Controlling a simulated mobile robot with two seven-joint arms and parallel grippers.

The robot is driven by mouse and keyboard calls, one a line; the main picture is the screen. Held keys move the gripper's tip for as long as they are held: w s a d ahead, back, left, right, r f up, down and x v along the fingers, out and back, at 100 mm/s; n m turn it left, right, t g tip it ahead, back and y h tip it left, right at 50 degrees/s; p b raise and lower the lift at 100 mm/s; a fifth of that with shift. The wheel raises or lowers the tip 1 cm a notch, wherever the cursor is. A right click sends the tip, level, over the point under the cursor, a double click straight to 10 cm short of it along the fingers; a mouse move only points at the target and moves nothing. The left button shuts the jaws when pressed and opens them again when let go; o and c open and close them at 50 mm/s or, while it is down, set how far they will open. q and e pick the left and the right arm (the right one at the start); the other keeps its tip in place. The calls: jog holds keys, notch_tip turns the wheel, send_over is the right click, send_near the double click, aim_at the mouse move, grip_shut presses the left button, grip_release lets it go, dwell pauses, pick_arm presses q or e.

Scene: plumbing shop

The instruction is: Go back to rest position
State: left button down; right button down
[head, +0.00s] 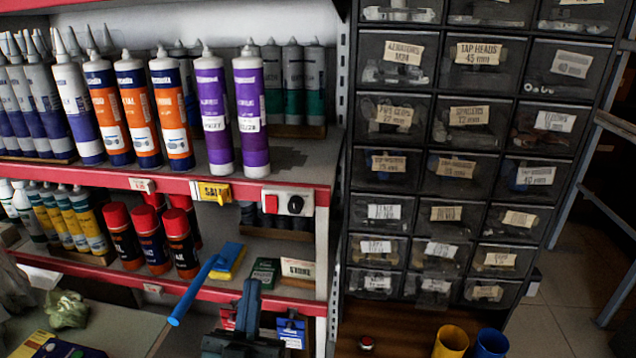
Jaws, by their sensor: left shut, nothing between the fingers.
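My left gripper (251,288) is at the bottom centre of the head view, dark and pointing up. Its fingers are closed together with nothing between them. It shows in front of the lower red-edged shelf (110,278). My right gripper is not in view.
Purple cartridges (252,115), orange-and-blue tubes (172,112) and red-capped cans (150,238) stand on the shelves at left. A blue-handled tool (195,288) sticks out past the lower shelf edge near my gripper. A drawer cabinet (455,150) stands right. Yellow (451,341) and blue cups (491,343) stand below it.

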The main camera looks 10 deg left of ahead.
pick_arm(q)
jog(key=s+f+g+p, duration=0.1)
jog(key=s+f+g, duration=0.3)
jog(key=f, duration=0.3)
jog(key=s+f+m+g+h+p, duration=0.1)
jog(key=s+f+g+p, duration=0.1)
jog(key=f+g, duration=0.5)
jog(key=s+f+m+g+h+p, duration=0.1)
jog(key=s+f+g, duration=0.4)
jog(key=f+g, duration=0.1)
jog(key=shift+s+f, duration=0.3)
jog(key=shift+f, duration=0.45)
